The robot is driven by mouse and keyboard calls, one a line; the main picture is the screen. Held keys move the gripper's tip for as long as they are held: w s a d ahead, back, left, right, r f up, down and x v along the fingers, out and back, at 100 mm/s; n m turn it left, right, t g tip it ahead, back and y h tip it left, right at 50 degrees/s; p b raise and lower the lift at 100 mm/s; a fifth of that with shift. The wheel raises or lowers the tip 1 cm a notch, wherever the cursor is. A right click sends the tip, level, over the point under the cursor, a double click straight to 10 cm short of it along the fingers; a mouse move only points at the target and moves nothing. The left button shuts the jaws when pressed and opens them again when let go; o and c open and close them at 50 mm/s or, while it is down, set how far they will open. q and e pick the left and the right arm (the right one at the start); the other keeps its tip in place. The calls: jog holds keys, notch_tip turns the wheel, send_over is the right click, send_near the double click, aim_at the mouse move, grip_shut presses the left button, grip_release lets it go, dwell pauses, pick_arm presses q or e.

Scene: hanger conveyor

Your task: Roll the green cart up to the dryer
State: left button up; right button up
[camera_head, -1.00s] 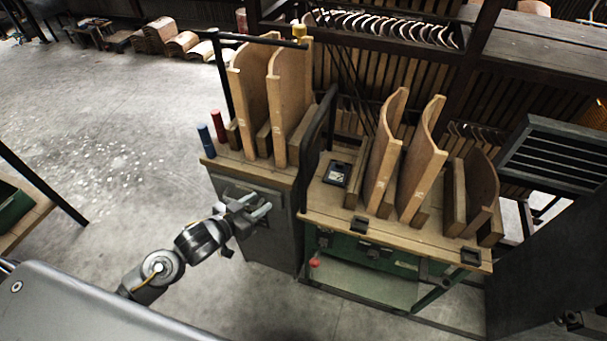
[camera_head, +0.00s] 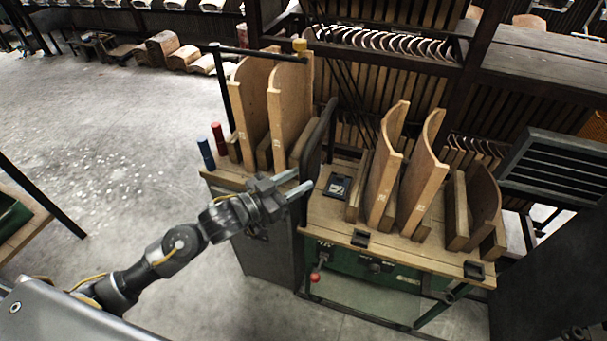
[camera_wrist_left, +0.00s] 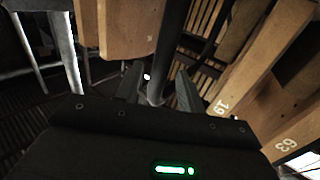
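The green cart (camera_head: 345,264) has a green body, a wooden top with upright curved wooden pieces, and a red-knobbed lever at its left front. A dark bar (camera_head: 318,135) rises at its left end. My left gripper (camera_head: 293,183) is open beside this bar, fingers pointing right. In the left wrist view, a dark upright bar (camera_wrist_left: 172,45) shows between the open fingers (camera_wrist_left: 158,88); I cannot tell whether they touch it. A dark louvred unit (camera_head: 555,163) at the right may be the dryer; I cannot tell for sure. My right gripper is not in view.
A grey cabinet (camera_head: 268,255) with a wooden top, tall curved boards and red and blue cylinders stands close left of the cart. Slatted racks (camera_head: 385,42) stand behind. Open concrete floor (camera_head: 110,130) lies to the left. A green bin (camera_head: 12,215) shows at the left edge.

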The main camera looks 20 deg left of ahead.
pick_arm(q)
jog(key=shift+x, duration=1.25)
grip_shut()
